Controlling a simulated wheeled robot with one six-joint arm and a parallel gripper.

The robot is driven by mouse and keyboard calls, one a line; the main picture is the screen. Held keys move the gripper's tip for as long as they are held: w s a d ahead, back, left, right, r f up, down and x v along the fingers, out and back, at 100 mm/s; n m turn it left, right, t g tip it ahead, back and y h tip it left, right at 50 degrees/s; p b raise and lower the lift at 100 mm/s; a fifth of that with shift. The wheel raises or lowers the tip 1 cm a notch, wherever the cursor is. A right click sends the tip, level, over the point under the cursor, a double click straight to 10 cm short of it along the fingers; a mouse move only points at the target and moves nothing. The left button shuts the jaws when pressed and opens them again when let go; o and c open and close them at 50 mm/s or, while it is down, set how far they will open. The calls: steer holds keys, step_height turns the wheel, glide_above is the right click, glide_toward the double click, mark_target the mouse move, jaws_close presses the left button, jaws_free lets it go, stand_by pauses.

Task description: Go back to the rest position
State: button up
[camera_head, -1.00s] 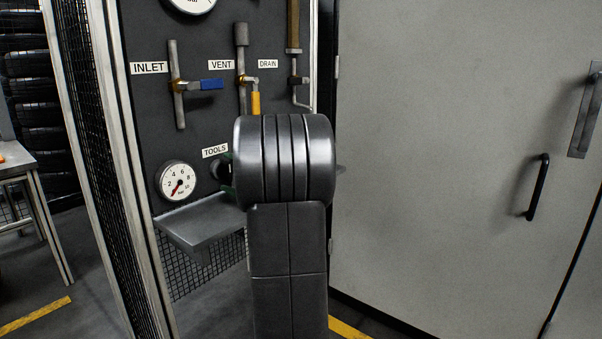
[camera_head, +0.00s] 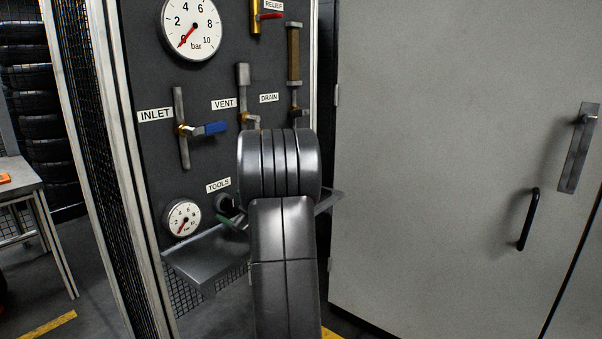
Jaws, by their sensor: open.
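My arm (camera_head: 284,230) rises from the bottom centre of the picture and ends in a thick, dark, ribbed joint (camera_head: 279,165). My gripper is hidden, apparently behind this arm, so its jaws do not show. The arm stands in front of the dark valve panel (camera_head: 150,75) and covers the middle of the shelf below it. A small green and grey part (camera_head: 234,221) shows just left of the arm, near the TOOLS label (camera_head: 218,185); I cannot tell what it belongs to.
A metal shelf (camera_head: 208,252) juts from the panel. A large gauge (camera_head: 191,28) and a small gauge (camera_head: 182,217) read near zero. A grey cabinet (camera_head: 430,150) fills the right; a table (camera_head: 20,182) stands left.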

steer(key=m+p, duration=0.2)
steer(key=p, duration=0.1)
steer(key=m+p, duration=0.4)
steer(key=p, duration=0.1)
steer(key=shift+w+d+r+m+p, duration=0.1)
steer(key=shift+r+m+p, duration=0.15)
steer(key=shift+m+p, duration=0.05)
steer(key=m+p, duration=0.2)
steer(key=shift+p, duration=0.3)
steer(key=shift+f, duration=0.15)
steer(key=shift+f+m, duration=0.1)
steer(key=shift+m, duration=0.2)
steer(key=shift+d, duration=0.1)
